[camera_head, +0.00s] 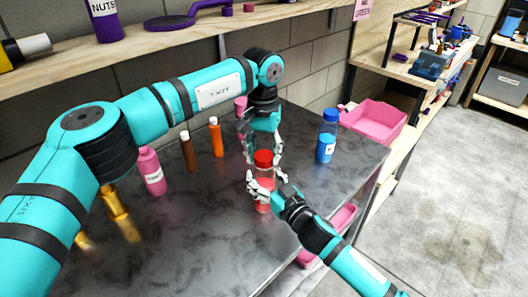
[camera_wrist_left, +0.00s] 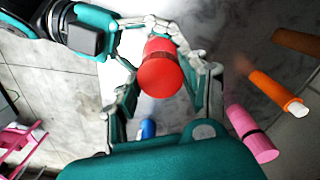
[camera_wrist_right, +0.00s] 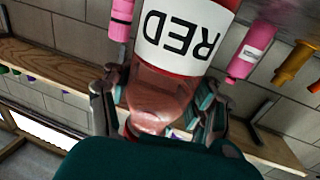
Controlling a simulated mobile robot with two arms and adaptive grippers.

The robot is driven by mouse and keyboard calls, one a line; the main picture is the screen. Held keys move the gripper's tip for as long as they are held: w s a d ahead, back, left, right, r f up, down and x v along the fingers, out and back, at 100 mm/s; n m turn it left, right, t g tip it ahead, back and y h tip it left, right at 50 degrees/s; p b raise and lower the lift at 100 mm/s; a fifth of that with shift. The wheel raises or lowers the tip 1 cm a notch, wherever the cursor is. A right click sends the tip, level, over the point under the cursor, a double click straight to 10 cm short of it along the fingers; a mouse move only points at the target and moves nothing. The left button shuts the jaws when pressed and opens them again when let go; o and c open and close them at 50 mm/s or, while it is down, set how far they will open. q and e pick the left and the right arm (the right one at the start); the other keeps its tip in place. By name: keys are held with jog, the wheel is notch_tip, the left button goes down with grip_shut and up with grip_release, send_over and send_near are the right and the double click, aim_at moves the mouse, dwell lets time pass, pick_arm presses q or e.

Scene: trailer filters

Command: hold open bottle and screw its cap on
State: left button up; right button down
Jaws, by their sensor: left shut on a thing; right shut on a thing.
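My left gripper (camera_head: 264,152) reaches down from above and is shut on the cap, which also shows in the left wrist view (camera_wrist_left: 160,72).
On the dark tabletop (camera_head: 205,225), a pink bottle (camera_head: 151,171), a brown one (camera_head: 188,152), an orange one (camera_head: 216,138) and a gold one (camera_head: 114,203) stand left. A blue bottle (camera_head: 327,137) stands right, near a pink bin (camera_head: 376,124). A wooden shelf (camera_head: 130,55) runs behind.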

pick_arm(q)
jog(key=m, duration=0.2)
jog(key=shift+m, duration=0.4)
jog(key=o, duration=0.8)
jog(key=shift+c, duration=0.2)
jog(key=shift+r, duration=0.1)
jog(key=shift+r, duration=2.15)
jog(key=shift+c, duration=0.3)
